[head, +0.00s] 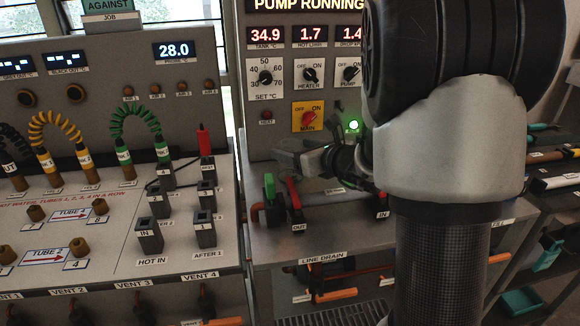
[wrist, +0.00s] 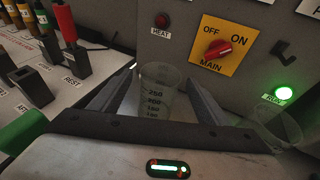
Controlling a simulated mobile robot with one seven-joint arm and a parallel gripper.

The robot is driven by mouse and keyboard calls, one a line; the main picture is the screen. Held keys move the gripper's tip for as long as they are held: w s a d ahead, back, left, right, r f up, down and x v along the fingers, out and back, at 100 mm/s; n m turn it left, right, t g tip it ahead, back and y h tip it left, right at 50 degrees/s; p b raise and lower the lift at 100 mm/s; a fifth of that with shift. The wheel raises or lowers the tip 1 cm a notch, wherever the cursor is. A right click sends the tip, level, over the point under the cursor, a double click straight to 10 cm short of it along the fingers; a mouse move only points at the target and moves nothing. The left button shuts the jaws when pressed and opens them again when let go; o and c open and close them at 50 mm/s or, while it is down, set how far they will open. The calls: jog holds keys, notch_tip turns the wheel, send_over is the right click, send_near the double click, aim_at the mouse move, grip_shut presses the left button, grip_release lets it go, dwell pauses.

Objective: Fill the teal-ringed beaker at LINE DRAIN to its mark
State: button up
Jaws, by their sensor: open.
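My gripper (head: 308,160) reaches left over the bench in front of the pump panel in the head view. In the wrist view its two fingers (wrist: 160,88) are apart. A clear beaker (wrist: 158,92) with printed graduations, 250 at the top, shows between them; whether they touch it I cannot tell. A second clear vessel (wrist: 280,125) stands at the right under the green light. I see no teal ring on either, and their lower parts are hidden. The LINE DRAIN label (head: 322,257) is on the bench front, below my gripper.
The panel (head: 335,85) reads PUMP RUNNING, with a red MAIN switch (head: 308,116) and lit green lamp (head: 353,125). A green-handled valve (head: 269,190) and red-handled valve (head: 294,195) stand near OUT. Hose fittings and black sockets (head: 205,235) fill the left bench. A grating (head: 335,314) lies below.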

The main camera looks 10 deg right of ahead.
jog(key=shift+w+a, duration=0.15)
jog(key=shift+w, duration=0.1)
jog(key=c, duration=1.4)
